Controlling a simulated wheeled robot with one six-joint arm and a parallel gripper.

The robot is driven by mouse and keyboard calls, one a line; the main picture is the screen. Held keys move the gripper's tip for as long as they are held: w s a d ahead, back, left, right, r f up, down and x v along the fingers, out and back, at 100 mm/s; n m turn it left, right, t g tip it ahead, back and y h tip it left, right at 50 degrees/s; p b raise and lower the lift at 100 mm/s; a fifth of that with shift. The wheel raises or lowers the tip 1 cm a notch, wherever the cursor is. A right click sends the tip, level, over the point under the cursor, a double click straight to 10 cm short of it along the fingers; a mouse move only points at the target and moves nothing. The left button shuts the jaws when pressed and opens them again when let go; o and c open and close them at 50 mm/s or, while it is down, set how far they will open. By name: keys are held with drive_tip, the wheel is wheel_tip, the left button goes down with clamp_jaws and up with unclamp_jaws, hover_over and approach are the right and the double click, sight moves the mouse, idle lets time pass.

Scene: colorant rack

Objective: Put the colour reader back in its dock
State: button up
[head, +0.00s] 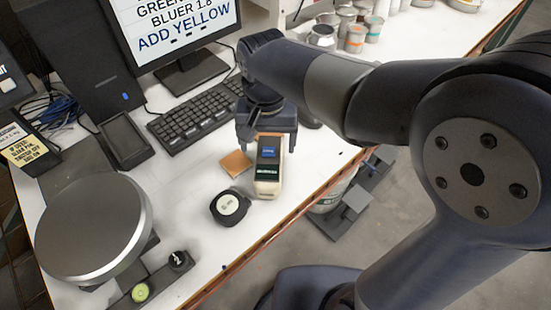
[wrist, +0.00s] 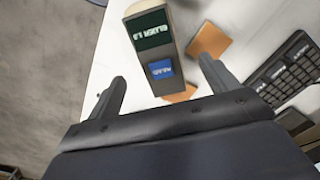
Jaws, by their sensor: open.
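The colour reader (head: 267,175) is a cream, block-shaped device with a dark screen and a blue label. In the wrist view the reader (wrist: 154,45) lies between and beyond my fingertips. My gripper (head: 267,143) is open above the reader's far end, with one finger on each side; I cannot tell whether they touch it. The wrist view shows the open fingers of my gripper (wrist: 164,72) with nothing clamped. A black tray-like holder, apparently the dock (head: 126,139), lies empty left of the keyboard.
The keyboard (head: 198,115) and monitor (head: 180,35) are behind. A silver round plate (head: 93,228) fills the left. The bench edge drops off at right.

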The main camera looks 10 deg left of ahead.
sight(268, 157)
wheel_tip(268, 157, down, 9)
drive_tip(key=shift+d+p, duration=0.1)
drive_tip(key=shift+p, duration=0.4)
drive_tip(key=shift+c, duration=0.3)
drive_tip(key=c, duration=1.5)
drive_tip(key=shift+r, duration=0.15)
drive_tip(key=shift+c, duration=0.5)
